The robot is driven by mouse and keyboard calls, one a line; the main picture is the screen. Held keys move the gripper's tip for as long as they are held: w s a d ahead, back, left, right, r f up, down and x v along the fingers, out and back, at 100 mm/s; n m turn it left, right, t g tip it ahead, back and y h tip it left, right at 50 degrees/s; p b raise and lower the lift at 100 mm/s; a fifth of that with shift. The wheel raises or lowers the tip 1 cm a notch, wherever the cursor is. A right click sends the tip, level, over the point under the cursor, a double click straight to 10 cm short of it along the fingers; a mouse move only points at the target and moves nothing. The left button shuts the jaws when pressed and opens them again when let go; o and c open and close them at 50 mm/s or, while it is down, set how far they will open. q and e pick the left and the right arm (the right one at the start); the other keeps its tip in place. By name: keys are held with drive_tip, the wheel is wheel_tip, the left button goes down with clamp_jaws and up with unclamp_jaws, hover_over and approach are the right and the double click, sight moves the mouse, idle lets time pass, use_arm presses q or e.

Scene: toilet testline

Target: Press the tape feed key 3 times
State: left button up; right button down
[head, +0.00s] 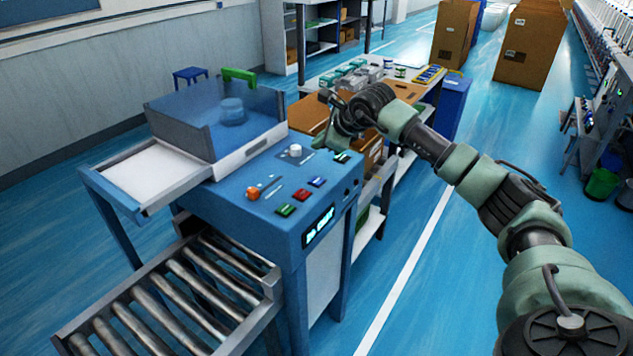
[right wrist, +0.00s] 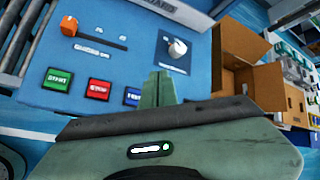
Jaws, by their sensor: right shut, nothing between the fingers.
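A blue control panel (head: 262,178) on the machine carries a green key (head: 285,210), a red key (head: 302,195) and a blue key (head: 317,182) in a row. In the right wrist view the green key (right wrist: 57,79) reads START, next to the red key (right wrist: 98,90) and the blue key (right wrist: 132,97). The blue key's label is too small to read, so I cannot tell which is the tape feed key. Another green key (head: 341,157) sits near the far edge. My right gripper (head: 322,140) is shut and empty above the panel's far side. My left gripper is out of view.
An orange knob (head: 253,193) and a pale round dial (head: 295,150) are on the panel. A clear-walled box (head: 215,120) stands behind it. A roller conveyor (head: 180,300) is at front left. An open cardboard box (right wrist: 240,60) lies beyond the panel.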

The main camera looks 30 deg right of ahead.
wheel_tip(320, 180, down, 2)
drive_tip(key=b, duration=0.4)
hover_over(319, 182)
wheel_tip(319, 182, down, 5)
drive_tip(key=shift+f, duration=0.1)
drive_tip(key=shift+f+b, duration=0.6)
drive_tip(key=shift+b, duration=0.05)
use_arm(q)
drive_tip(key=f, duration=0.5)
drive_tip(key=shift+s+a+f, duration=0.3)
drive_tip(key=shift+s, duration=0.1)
use_arm(e)
drive_tip(key=shift+d, duration=0.1)
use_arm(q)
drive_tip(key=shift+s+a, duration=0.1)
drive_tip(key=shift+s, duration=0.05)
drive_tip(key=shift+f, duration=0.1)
use_arm(e)
drive_tip(key=shift+f, duration=0.15)
use_arm(q)
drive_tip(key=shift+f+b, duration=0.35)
drive_tip(key=shift+b, duration=0.1)
use_arm(e)
drive_tip(key=shift+f, duration=0.3)
